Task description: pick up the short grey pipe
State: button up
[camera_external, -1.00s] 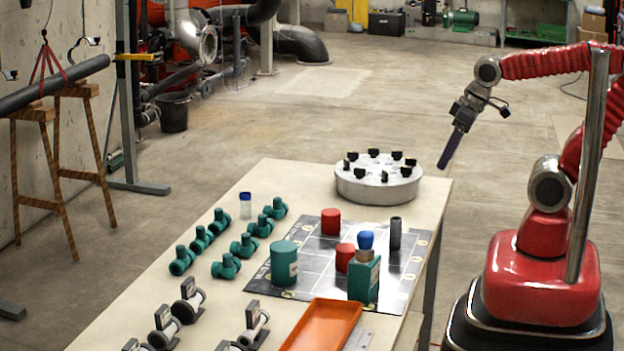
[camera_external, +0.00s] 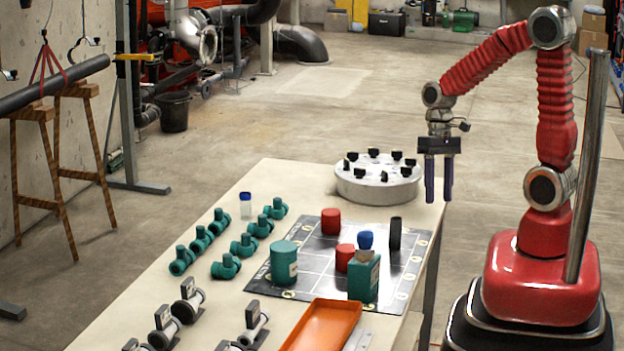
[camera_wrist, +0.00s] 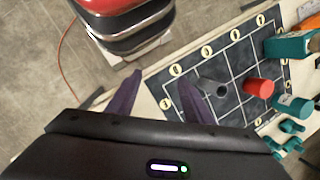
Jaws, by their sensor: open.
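The short grey pipe (camera_external: 395,233) stands upright on the dark gridded mat (camera_external: 312,268), near the mat's right edge. In the wrist view the pipe (camera_wrist: 221,88) shows from above, just right of the right fingertip. My gripper (camera_external: 438,199) is open and empty, pointing down. It is above and to the right of the pipe in the external view, by the table's right edge. In the wrist view my gripper (camera_wrist: 158,80) has its two purple fingers spread apart, with floor and the table edge between them.
Red cylinders (camera_external: 330,221), a teal can (camera_external: 284,262) and a blue-capped teal bottle (camera_external: 364,275) share the mat. A round grey flange (camera_external: 378,182) with black knobs stands behind. Green fittings (camera_external: 225,266) lie left, an orange tray (camera_external: 322,327) in front.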

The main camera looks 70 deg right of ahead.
jog(key=f+m+y, duration=0.1)
jog(key=f+m, duration=0.1)
jog(key=w+f+m+g+y, duration=0.1)
jog(key=f+y, duration=0.1)
jog(key=shift+w+f+m+y, duration=0.2)
jog(key=shift+m+y, duration=0.1)
jog(key=shift+m, duration=0.1)
jog(key=shift+w+a+f+m+y, duration=0.1)
jog(key=shift+w+f+m+y, duration=0.35)
jog(key=shift+f+m+y, duration=0.3)
jog(key=shift+w+a+f+m+t+y, duration=0.1)
jog(key=shift+w+f+m+t+y, duration=0.2)
jog(key=shift+w+m+y, duration=0.5)
jog(key=shift+w+f+m+y, duration=0.1)
jog(key=shift+w+m+y, duration=0.1)
jog(key=shift+m+y, duration=0.2)
jog(key=shift+w+a+r+m+t+y, duration=0.15)
jog(key=shift+w+m+t+y, duration=0.15)
jog(key=shift+w+m, duration=0.2)
jog(key=shift+w+a+r+m+t+y, duration=0.1)
jog(key=shift+w+a+m+t+y, duration=0.1)
jog(key=shift+w+m+y, duration=0.25)
jog(key=shift+m+t+y, duration=0.4)
jog(key=shift+m+y, duration=0.3)
jog(key=shift+m, duration=0.1)
jog(key=w+r, duration=0.1)
jog(key=w+a+r, duration=0.1)
jog(key=r, duration=0.1)
jog(key=shift+w+r, duration=0.25)
jog(key=shift+w, duration=0.15)
